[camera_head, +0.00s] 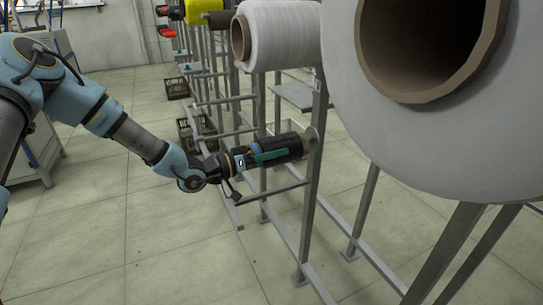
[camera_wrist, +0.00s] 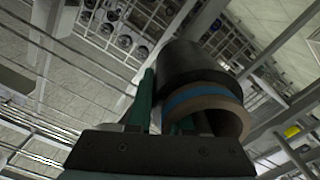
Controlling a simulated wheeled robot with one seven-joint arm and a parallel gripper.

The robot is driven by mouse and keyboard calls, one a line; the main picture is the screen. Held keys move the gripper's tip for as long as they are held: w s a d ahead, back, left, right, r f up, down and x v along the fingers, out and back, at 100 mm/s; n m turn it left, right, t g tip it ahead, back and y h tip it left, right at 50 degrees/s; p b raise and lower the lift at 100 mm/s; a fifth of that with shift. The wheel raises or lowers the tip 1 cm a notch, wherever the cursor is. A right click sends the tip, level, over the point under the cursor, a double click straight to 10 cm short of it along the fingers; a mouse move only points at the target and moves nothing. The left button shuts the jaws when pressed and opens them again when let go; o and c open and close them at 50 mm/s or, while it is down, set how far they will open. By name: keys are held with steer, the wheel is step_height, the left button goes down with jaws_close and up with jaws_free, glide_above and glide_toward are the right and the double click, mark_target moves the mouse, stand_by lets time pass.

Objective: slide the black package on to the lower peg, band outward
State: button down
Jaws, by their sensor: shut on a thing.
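The black package (camera_head: 287,144) is held level in the head view, its far end against or close to the round plate (camera_head: 312,137) on the grey upright. Its blue band (camera_head: 254,148) is at the end toward my arm, away from the upright. My gripper (camera_head: 272,156) is shut on the package, with a teal finger along its side. In the wrist view the black package (camera_wrist: 195,66) shows its blue band (camera_wrist: 197,97) and tan core rim (camera_wrist: 237,122) toward the camera. The lower peg is hidden, so I cannot tell how far the package is on it.
A large white roll (camera_head: 440,130) fills the right foreground. Another white roll (camera_head: 280,35) sits above the package, with a yellow one (camera_head: 208,11) farther back. Grey frame rails (camera_head: 275,191) run below the package. Open tiled floor (camera_head: 100,220) lies at the left.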

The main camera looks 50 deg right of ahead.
steer(key=shift+d+r, duration=0.15)
steer(key=shift+d, duration=0.75)
steer(key=shift+r, duration=0.1)
